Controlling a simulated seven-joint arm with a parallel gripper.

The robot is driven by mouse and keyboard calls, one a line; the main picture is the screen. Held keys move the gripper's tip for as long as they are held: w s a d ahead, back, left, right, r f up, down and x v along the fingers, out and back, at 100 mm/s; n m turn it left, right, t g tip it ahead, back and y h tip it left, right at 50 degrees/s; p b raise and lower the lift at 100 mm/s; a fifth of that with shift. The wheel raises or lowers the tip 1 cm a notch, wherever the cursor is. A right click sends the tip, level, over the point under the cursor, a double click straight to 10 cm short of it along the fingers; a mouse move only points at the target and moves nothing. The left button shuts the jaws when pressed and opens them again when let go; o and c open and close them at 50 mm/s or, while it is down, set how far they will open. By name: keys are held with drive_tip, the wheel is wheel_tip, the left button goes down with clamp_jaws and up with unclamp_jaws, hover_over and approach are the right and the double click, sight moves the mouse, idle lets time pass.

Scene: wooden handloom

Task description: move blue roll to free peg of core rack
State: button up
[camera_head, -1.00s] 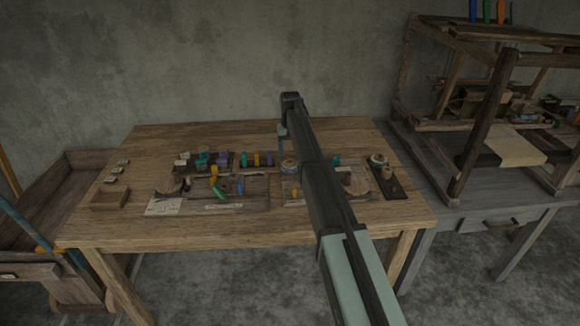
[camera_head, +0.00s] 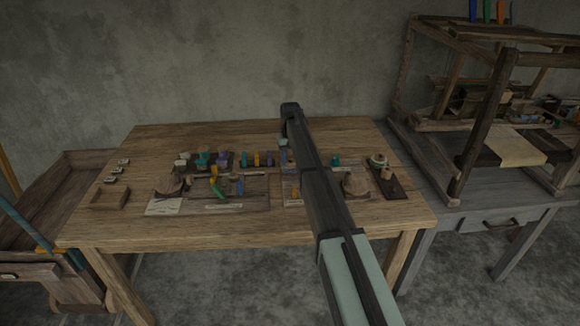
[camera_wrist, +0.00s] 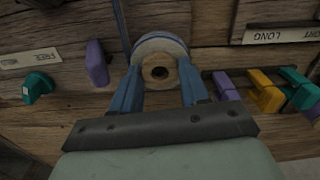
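A round roll (camera_wrist: 160,45) with a pale body, a blue-grey rim and a wooden core end shows at the top middle of the wrist view. My gripper (camera_wrist: 160,75) reaches down to it, with one blue finger on each side of the core end. Whether the fingers press on it I cannot tell. In the head view my gripper (camera_head: 287,158) is low over the middle of the table, and the arm hides the roll. A dark rack board (camera_head: 390,182) with pale rolls on it lies at the table's right; a free peg is too small to make out.
Purple, orange and green pieces (camera_wrist: 265,92) lie right of my gripper in the wrist view. A purple piece (camera_wrist: 97,63) and a teal one (camera_wrist: 38,87) are left. Paper labels (camera_wrist: 282,34) lie nearby. The loom (camera_head: 480,110) stands right; the table's front (camera_head: 240,225) is clear.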

sight(290, 163)
drive_tip(key=c, duration=0.3)
drive_tip(key=shift+r, duration=2.8)
